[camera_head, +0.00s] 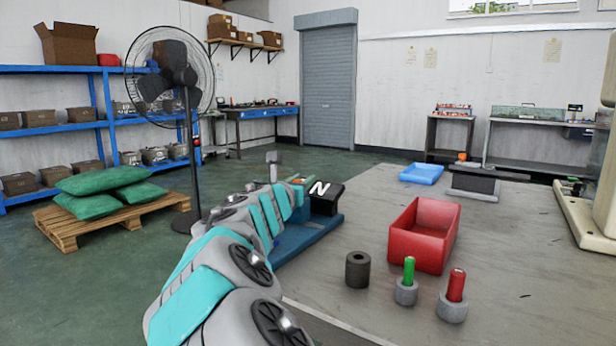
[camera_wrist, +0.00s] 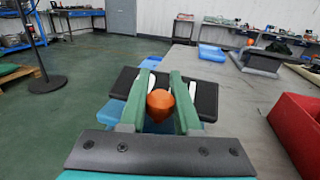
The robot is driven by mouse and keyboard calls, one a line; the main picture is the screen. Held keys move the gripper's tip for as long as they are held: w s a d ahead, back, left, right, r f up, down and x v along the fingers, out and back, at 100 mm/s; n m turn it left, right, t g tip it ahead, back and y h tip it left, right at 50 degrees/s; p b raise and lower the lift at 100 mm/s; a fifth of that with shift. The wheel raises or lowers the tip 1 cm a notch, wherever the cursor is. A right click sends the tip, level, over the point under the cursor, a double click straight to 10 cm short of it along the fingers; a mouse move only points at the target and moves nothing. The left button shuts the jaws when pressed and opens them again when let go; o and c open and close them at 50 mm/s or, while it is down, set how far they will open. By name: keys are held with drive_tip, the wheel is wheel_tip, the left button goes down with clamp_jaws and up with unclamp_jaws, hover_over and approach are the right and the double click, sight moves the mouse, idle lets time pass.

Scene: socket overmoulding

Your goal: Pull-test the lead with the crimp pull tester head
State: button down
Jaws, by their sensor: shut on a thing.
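A black block (camera_head: 326,200) marked with a white N sits over a blue base (camera_head: 305,235) at the table's left side; it looks like the pull tester. In the wrist view the black block (camera_wrist: 205,95) lies beneath and beyond my fingers, tilted in the picture. My gripper (camera_wrist: 160,92) has two green fingers shut on an orange rounded piece (camera_wrist: 160,104). In the head view my gripper (camera_head: 297,182) is beside the tester, mostly hidden by my arm. I cannot make out the lead, or whether the orange piece joins the tester.
A red bin (camera_head: 424,236) stands on the grey table (camera_head: 540,265). In front are a dark cylinder (camera_head: 357,270), a green peg (camera_head: 408,270) and a red peg (camera_head: 456,285) in grey collars. A blue tray (camera_head: 422,173) and a dark-topped block (camera_head: 473,182) lie farther back.

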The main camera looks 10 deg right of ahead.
drive_tip(key=shift+a, duration=0.2)
drive_tip(key=c, duration=0.6)
unclamp_jaws()
drive_tip(key=shift+w, duration=0.15)
drive_tip(key=shift+v, duration=3.95)
drive_tip(key=shift+a, duration=0.15)
